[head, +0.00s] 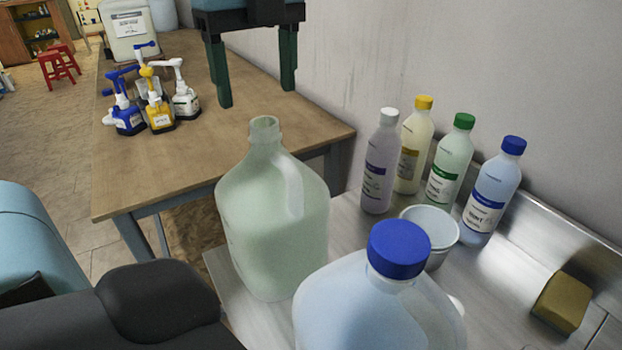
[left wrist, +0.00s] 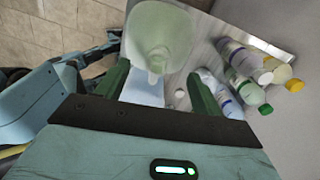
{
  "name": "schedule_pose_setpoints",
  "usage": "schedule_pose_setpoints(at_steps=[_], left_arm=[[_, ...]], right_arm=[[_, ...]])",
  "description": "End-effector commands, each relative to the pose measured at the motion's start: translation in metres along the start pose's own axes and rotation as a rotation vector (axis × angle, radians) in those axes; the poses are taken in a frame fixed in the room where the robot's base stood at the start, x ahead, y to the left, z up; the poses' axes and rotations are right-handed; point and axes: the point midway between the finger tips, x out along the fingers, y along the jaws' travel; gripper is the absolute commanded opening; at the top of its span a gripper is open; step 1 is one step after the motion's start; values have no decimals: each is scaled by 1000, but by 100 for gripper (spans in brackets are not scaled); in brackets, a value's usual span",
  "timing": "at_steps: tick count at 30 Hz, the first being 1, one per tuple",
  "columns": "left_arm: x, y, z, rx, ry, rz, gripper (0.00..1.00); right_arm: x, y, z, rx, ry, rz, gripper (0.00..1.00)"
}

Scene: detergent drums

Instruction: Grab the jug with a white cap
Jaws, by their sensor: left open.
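No jug with a white cap on it shows. A large jug of pale green liquid (head: 272,225) has a bare, open neck and stands on the metal counter. In the left wrist view this jug (left wrist: 160,35) shows beyond my fingers. A jug with a blue cap (head: 350,305) stands in front of it, cut off by the lower edge.
Several capped bottles (head: 440,165) stand along the wall, one with a white cap (head: 389,116). Pump bottles (head: 155,105) and a canister (head: 130,30) stand on the wooden table (head: 150,165).

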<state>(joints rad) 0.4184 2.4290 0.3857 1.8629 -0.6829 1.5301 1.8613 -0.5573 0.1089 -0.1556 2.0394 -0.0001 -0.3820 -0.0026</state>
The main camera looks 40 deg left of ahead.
Motion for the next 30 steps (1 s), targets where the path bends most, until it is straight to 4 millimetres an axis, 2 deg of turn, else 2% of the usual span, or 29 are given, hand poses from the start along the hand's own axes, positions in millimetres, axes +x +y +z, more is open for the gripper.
schedule_pose_setpoints(at_steps=[10, 17, 23, 30], left_arm=[[3, 0, 0, 2, 1, 0, 67], [24, 0, -1, 2, 2, 1, 67], [30, 0, -2, 2, 2, 1, 67], [60, 2, -10, 4, 3, 2, 67]], right_arm=[[-5, -2, 14, 4, -28, -2, 61], [-6, -2, 16, 5, -32, -3, 61], [-4, -2, 12, 4, -24, -2, 61], [-5, -2, 6, 2, -14, -1, 61]])
